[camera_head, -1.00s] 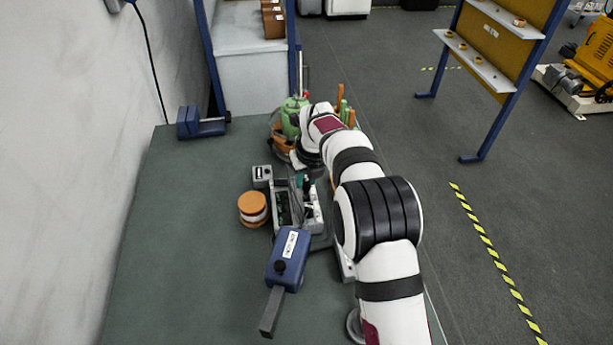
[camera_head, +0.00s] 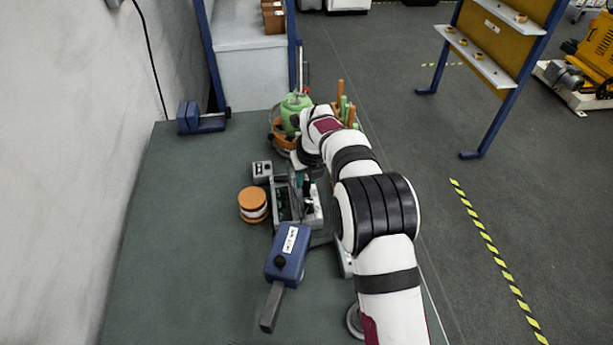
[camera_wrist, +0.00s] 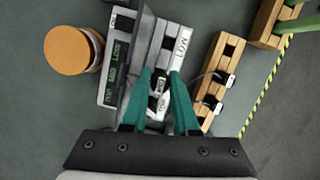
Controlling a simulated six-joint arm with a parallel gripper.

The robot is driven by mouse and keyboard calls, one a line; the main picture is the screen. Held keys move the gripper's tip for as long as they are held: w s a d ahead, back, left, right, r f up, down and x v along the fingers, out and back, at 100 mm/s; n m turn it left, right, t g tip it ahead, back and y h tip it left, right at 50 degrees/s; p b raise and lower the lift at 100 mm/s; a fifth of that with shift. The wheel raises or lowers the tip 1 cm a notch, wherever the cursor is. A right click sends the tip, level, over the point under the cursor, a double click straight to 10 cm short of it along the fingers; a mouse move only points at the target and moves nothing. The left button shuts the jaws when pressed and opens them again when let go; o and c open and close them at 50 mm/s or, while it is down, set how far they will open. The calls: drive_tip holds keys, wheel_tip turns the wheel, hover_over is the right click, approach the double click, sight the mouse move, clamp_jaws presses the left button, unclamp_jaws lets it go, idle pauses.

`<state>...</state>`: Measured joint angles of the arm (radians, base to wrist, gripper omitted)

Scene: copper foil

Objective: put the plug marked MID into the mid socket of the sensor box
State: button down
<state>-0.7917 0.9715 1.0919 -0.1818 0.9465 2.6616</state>
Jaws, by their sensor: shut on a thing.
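In the wrist view my gripper (camera_wrist: 161,73) has its two teal fingers shut on a small dark plug (camera_wrist: 160,86) with a white label. The print on it is too small to read surely. The sensor box (camera_wrist: 181,60), with a pale face and a large LOW label, lies under the fingertips. I cannot tell whether the plug touches a socket. In the head view the sensor box (camera_head: 315,212) is partly hidden by my arm, and the teal fingers show only in part.
A wooden rack (camera_wrist: 226,55) with white-labelled plugs and thin cables stands right of the box. An orange-topped round spool (camera_wrist: 68,50) stands left. A blue clamp-like tool (camera_head: 288,252) lies in front.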

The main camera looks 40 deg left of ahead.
drive_tip(key=shift+f, duration=0.35)
idle(0.3)
drive_tip(key=shift+f, duration=0.7)
drive_tip(key=c, duration=0.6)
unclamp_jaws()
drive_tip(key=shift+s, duration=0.1)
drive_tip(key=shift+a, duration=0.1)
drive_tip(key=c, duration=0.4)
drive_tip(key=o, duration=0.3)
drive_tip(key=shift+r, duration=0.15)
